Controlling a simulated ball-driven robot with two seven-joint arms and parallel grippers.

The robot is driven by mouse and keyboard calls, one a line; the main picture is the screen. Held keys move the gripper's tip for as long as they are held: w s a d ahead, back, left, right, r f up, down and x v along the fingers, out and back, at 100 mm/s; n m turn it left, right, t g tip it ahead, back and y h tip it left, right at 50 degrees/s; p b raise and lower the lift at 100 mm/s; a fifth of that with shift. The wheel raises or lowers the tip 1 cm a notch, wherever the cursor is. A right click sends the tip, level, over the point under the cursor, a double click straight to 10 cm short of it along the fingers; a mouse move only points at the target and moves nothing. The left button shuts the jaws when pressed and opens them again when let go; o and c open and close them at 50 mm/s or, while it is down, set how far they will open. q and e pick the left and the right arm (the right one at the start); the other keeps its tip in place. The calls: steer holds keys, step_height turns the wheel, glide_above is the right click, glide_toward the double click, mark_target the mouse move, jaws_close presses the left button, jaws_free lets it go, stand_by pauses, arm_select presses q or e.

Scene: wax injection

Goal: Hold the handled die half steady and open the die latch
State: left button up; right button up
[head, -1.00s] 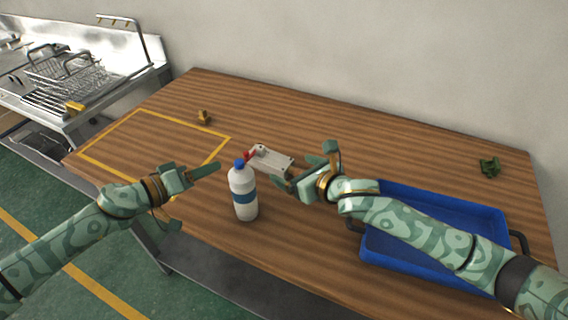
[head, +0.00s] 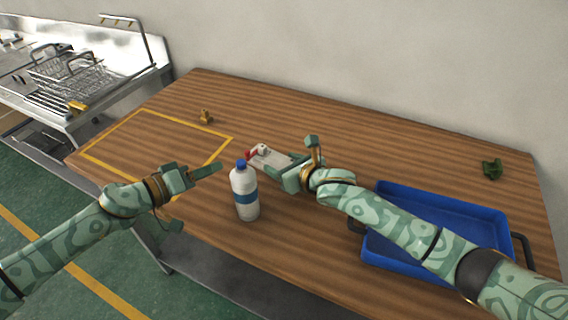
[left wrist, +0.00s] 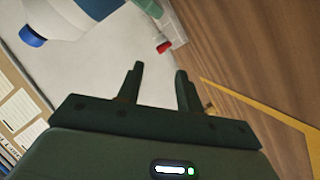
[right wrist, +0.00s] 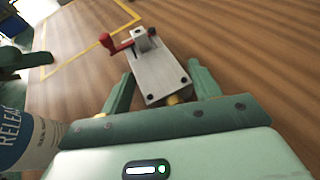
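The die (head: 262,155) is a pale grey metal block with a red latch lever (head: 249,155), lying on the wooden table. It also shows in the right wrist view (right wrist: 160,72), with the red lever (right wrist: 106,41) at its far end and a brass part (right wrist: 177,98) at its near end. My right gripper (head: 281,165) is open, its fingers on either side of the die's near end, apparently not closed on it. My left gripper (head: 218,167) is open and empty, left of the die. The left wrist view shows a red lever tip (left wrist: 164,47) beyond its fingers.
A white bottle with a blue cap (head: 244,192) stands upright close to both grippers, before the die. A blue tray (head: 440,202) lies at right. A small brass piece (head: 206,117) and a green piece (head: 491,169) lie farther out.

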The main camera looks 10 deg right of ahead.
arm_select(q)
steer(key=c, duration=0.4)
steer(key=shift+m+h, duration=0.3)
steer(key=shift+m, duration=0.1)
steer(key=r, duration=0.1)
steer(key=w+d+r, duration=0.1)
steer(key=r, duration=0.2)
steer(key=shift+w+d+r, duration=0.15)
steer(key=shift+w+d, duration=0.1)
steer(key=shift+w, duration=0.1)
jaws_close()
steer(key=d+r+m+g+h, duration=0.1)
steer(key=d+r+m, duration=0.3)
steer(key=d+r, duration=0.4)
steer(key=s+d+r+m+g+y, duration=0.2)
steer(key=s+d+m+g+y, duration=0.3)
steer(key=d+m, duration=0.85)
steer(key=w+a+f+m+t+y, duration=0.1)
steer(key=a+f+m+y, duration=0.1)
steer(key=a+m+y, duration=0.3)
steer(key=w+a+f+m+t+y, duration=0.1)
steer(key=w+a+f+m+y, duration=0.1)
steer(key=a+m, duration=0.6)
steer(key=f+m+y, duration=0.1)
steer(key=m+y, duration=0.1)
steer(key=shift+w+m+y, duration=0.2)
steer(key=shift+m+y, duration=0.15)
steer(key=shift+y, duration=0.05)
